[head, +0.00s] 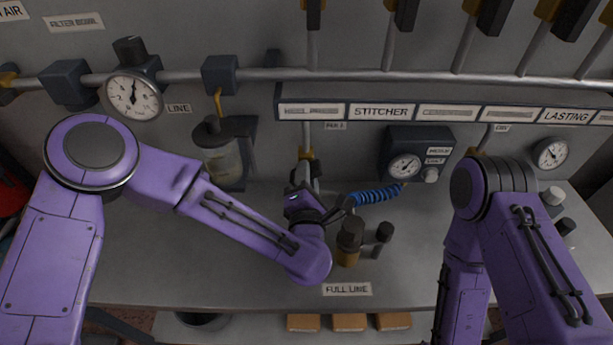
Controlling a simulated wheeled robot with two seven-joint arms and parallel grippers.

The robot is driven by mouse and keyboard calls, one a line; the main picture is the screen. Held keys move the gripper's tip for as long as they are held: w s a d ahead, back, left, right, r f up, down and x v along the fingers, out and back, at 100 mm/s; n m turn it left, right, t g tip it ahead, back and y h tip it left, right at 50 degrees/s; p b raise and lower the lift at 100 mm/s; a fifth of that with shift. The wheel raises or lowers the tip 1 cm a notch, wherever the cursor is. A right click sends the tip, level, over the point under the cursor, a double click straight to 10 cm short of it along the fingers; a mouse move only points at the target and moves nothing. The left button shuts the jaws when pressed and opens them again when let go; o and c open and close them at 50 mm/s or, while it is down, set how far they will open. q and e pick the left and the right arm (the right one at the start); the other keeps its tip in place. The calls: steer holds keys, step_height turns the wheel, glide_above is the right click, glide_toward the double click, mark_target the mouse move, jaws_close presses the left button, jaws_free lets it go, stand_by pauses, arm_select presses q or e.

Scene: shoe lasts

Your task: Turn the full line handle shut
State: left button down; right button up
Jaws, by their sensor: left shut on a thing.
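A FULL LINE label (347,289) lies on the bench near its front edge. Just behind it stands a brass fitting with a dark top (350,235), which I take for the full line handle. A slimmer dark knob (384,234) stands just right of it. My left gripper (340,211) is beyond my purple wrist, at the upper left of that dark top. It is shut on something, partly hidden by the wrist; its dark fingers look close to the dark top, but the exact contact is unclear. My right gripper is out of view; only its arm shows.
A blue coiled hose (376,195) runs to a dark gauge box (418,155) behind the fittings. A cloudy filter bowl (220,160) and a LINE gauge (133,96) are at the left. A pipe rail (400,77) with several black-handled valves crosses above. Bench is clear at left.

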arm_select(q)
steer(key=shift+f+m, duration=0.1)
steer(key=shift+m, duration=2.1)
steer(key=c, duration=1)
jaws_free()
steer(key=shift+s+d, duration=0.1)
steer(key=shift+c, duration=0.2)
steer(key=s+b, duration=0.3)
steer(key=s, duration=0.7)
steer(key=shift+s, duration=0.25)
